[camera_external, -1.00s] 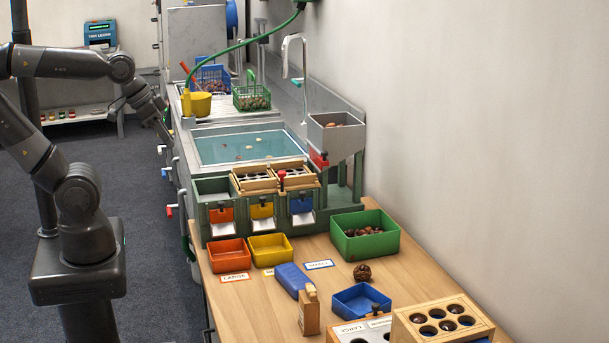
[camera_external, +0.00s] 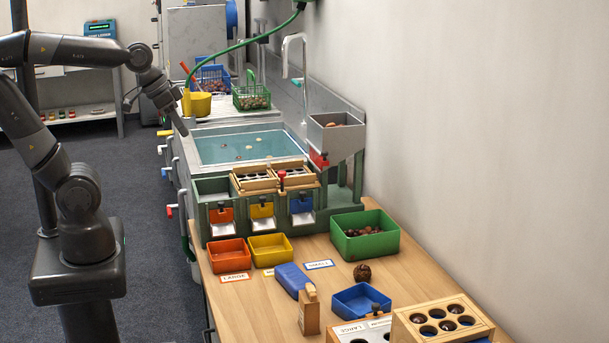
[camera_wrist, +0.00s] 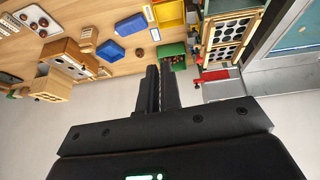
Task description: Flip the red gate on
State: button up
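The red gate (camera_external: 319,159) is a small red piece low on the front of the grey hopper (camera_external: 338,141), against the wall. It also shows as a red handle (camera_wrist: 213,76) in the wrist view, right of my fingers and apart from them.
The water basin (camera_external: 197,150) lies between my gripper and the hopper. A faucet (camera_external: 285,60) rises behind it. The sorting stand (camera_external: 333,202) is in front, with a green bin (camera_external: 393,243) and coloured trays. A yellow pot (camera_external: 198,105) stands near my gripper.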

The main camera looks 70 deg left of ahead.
jog(key=shift+n+h, duration=0.4)
jog(key=shift+n, duration=0.1)
jog(key=w, duration=0.3)
jog(key=w+a+r, duration=0.1)
jog(key=w, duration=0.2)
jog(key=w+a+r, duration=0.1)
jog(key=w, duration=0.2)
grip_shut()
jog(key=w+a+f+n, duration=0.1)
jog(key=w+a+f, duration=0.1)
jog(key=w+a, duration=0.5)
jog(key=w+a+f+n+h, duration=0.1)
jog(key=w+a, duration=0.7)
jog(key=w, duration=0.8)
notch_tip(320, 180, down, 2)
jog(key=shift+n+t+h, duration=0.3)
jog(key=shift+n+t, duration=0.1)
jog(key=shift+n, duration=0.1)
send_near(317, 155)
jog(key=d+f, duration=0.2)
jog(key=d, duration=0.1)
jog(key=w+d, duration=0.3)
jog(key=shift+d+f, duration=0.15)
jog(key=shift+f, duration=0.25)
